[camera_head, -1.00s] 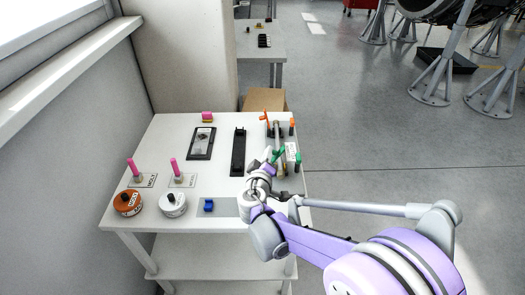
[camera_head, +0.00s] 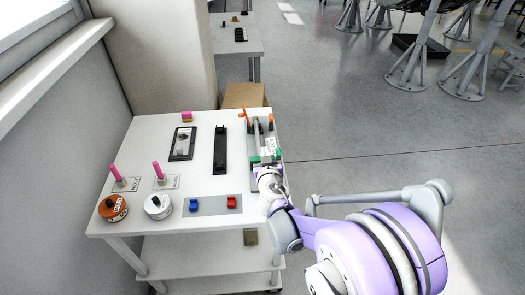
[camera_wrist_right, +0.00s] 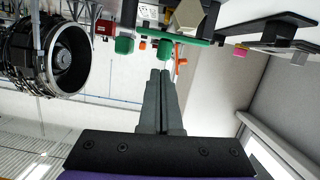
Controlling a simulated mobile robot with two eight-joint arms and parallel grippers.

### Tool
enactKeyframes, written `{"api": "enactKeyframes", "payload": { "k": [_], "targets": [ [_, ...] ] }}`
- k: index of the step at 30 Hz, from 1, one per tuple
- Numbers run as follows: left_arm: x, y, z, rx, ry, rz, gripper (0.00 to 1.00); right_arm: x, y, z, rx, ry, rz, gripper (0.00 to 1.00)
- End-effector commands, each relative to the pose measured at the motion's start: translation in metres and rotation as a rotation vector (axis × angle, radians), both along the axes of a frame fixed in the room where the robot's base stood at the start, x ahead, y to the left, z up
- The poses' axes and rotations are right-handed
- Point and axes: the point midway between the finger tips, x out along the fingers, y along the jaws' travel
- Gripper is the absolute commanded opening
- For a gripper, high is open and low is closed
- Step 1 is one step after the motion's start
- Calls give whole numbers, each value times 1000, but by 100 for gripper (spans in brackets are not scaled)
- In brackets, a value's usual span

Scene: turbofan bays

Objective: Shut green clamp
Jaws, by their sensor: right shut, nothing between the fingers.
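The green clamp (camera_head: 255,160) is at the near right of the white table, on the fixture beside the table's right edge. Its green bar also shows in the right wrist view (camera_wrist_right: 188,40), with a separate green block (camera_wrist_right: 124,45) to its left. My right gripper (camera_head: 267,168) is at the near side of the clamp and partly hides it. In the wrist view its two fingers (camera_wrist_right: 160,75) are together and empty, with their tips just short of the green bar; whether they touch it I cannot tell. My left gripper is not in view.
Orange clamp parts (camera_head: 243,114) stand at the fixture's far end. A black holder (camera_head: 220,150) and a dark tray (camera_head: 182,143) lie left of it. Blue (camera_head: 194,205) and red (camera_head: 231,202) blocks sit near the front, with pink pegs (camera_head: 115,171) at left.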

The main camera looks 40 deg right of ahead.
Motion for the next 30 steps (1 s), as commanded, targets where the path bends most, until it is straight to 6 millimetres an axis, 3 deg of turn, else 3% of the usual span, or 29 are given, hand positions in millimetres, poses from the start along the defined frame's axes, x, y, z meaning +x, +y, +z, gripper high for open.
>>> {"api": "enactKeyframes", "payload": {
  "k": [25,30],
  "targets": [
    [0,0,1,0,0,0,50,-2,-3,-5,-6,4,0,0],
    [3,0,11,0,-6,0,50,2,-4,7,-5,2,-1,0]
  ]
}}
